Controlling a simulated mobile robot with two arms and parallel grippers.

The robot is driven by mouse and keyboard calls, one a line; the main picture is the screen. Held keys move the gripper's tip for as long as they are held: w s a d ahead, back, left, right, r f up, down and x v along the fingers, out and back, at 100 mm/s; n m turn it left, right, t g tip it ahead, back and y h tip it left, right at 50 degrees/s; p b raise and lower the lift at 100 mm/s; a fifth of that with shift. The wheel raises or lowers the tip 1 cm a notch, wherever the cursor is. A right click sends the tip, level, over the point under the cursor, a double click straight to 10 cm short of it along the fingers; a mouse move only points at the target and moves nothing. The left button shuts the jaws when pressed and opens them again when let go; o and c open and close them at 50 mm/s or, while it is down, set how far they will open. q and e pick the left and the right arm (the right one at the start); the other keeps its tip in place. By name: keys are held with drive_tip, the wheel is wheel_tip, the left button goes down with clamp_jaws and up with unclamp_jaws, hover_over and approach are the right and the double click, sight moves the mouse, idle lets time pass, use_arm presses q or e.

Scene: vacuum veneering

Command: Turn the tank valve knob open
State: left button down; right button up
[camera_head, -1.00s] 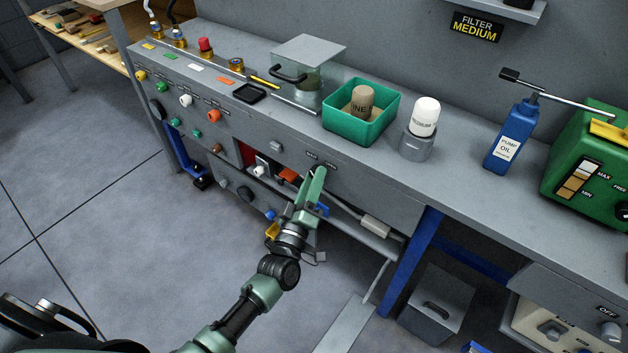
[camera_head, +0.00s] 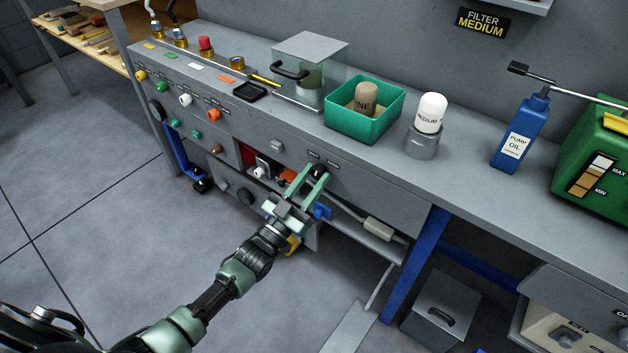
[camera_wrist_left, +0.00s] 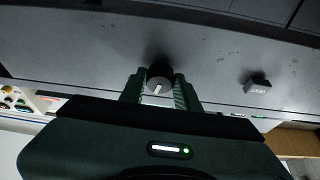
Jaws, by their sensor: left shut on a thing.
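The tank valve knob, a dark round knob (camera_head: 317,170), sits on the front panel of the grey bench below two small labels too small to read. My left gripper (camera_head: 308,177) has its green fingers on either side of it and is shut on it. In the left wrist view the knob (camera_wrist_left: 160,76) shows a short white mark on its dark face, between the two fingertips (camera_wrist_left: 160,90). The knob's sides are partly hidden by the fingers. My right gripper is not in view.
A small grey switch (camera_head: 277,146) is on the panel left of the knob. An open recess with fittings (camera_head: 262,170) lies below. On the bench top stand a green bin (camera_head: 345,122), a white filter in a grey cup (camera_head: 422,143) and a blue oil bottle (camera_head: 520,135).

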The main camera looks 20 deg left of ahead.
use_arm(q)
drive_tip(key=m+h, duration=0.1)
drive_tip(key=m, duration=0.1)
drive_tip(key=shift+a+m+g, duration=0.1)
drive_tip(key=shift+m+g, duration=0.2)
drive_tip(key=shift+m, duration=0.1)
drive_tip(key=shift+m+g+h, duration=0.4)
drive_tip(key=shift+m+h, duration=0.3)
drive_tip(key=shift+m, duration=0.5)
drive_tip(key=shift+m+g+h, duration=0.4)
drive_tip(key=shift+m+g, duration=0.1)
drive_tip(key=shift+m, duration=0.7)
drive_tip(key=shift+m+h, duration=0.3)
drive_tip(key=shift+m, duration=0.2)
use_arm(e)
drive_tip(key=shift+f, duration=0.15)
use_arm(q)
drive_tip(key=shift+a, duration=0.1)
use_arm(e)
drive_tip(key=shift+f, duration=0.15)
use_arm(q)
drive_tip(key=shift+m, duration=0.3)
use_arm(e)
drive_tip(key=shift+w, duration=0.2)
use_arm(q)
drive_tip(key=c, duration=1)
unclamp_jaws()
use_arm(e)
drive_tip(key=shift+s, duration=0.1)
